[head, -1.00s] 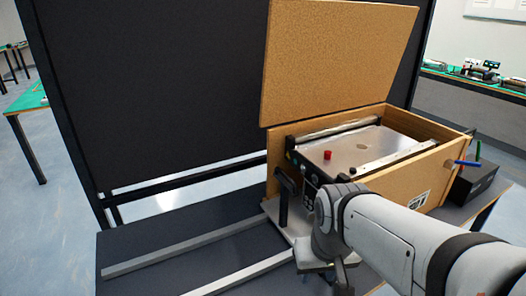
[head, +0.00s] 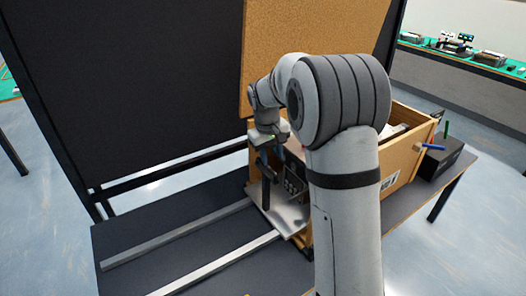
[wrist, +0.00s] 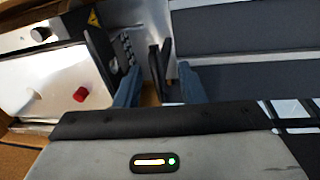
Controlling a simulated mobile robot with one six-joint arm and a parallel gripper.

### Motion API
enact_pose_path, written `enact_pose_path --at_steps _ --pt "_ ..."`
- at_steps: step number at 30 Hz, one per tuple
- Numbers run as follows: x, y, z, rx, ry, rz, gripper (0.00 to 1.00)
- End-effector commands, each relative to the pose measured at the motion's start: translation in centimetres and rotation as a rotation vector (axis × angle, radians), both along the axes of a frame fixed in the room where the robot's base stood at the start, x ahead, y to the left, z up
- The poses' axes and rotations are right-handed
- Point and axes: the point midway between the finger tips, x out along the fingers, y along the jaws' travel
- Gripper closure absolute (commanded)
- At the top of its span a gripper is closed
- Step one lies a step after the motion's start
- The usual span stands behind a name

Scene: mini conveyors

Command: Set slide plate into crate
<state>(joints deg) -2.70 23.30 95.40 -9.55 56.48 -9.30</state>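The slide plate (head: 287,217) is a flat metal sheet sticking out of the crate's front end, between crate and rails; it also shows at the top of the wrist view (wrist: 140,22). A black upright handle (head: 265,190) stands at it. The wooden crate (head: 406,160) has its lid raised and is partly hidden by my arm. My gripper (head: 266,140) is above the handle. In the wrist view, the blue fingers of my gripper (wrist: 161,72) are apart on either side of the black handle (wrist: 158,60), with gaps visible. The handle's lower end is hidden there.
A machine with a metal top and red knob (wrist: 81,94) sits inside the crate. Two metal rails (head: 180,232) lie on the dark table (head: 130,235). A black box (head: 445,158) with coloured pens stands right of the crate.

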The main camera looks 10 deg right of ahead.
Motion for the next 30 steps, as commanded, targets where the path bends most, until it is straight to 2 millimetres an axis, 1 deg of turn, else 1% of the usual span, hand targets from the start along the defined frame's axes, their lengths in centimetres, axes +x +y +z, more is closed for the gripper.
enact_pose_path --at_steps 1,3,6,9,14,17,24,30 --pt "1.9 0.2 -0.1 -0.010 0.012 0.018 0.64" --pt "3.9 0.3 -0.8 -0.024 0.019 0.039 0.64" --pt "6.0 0.5 -1.8 -0.038 0.028 0.063 0.64" --pt "7.2 0.7 -2.6 -0.049 0.034 0.079 0.64" --pt "8.0 0.7 -3.6 -0.055 0.038 0.089 0.64" --pt "8.1 0.5 -4.9 -0.056 0.040 0.089 0.64" --pt "8.3 -0.2 -8.6 -0.055 0.040 0.089 0.64" --pt "8.5 -0.5 -10.5 -0.055 0.038 0.089 0.64"
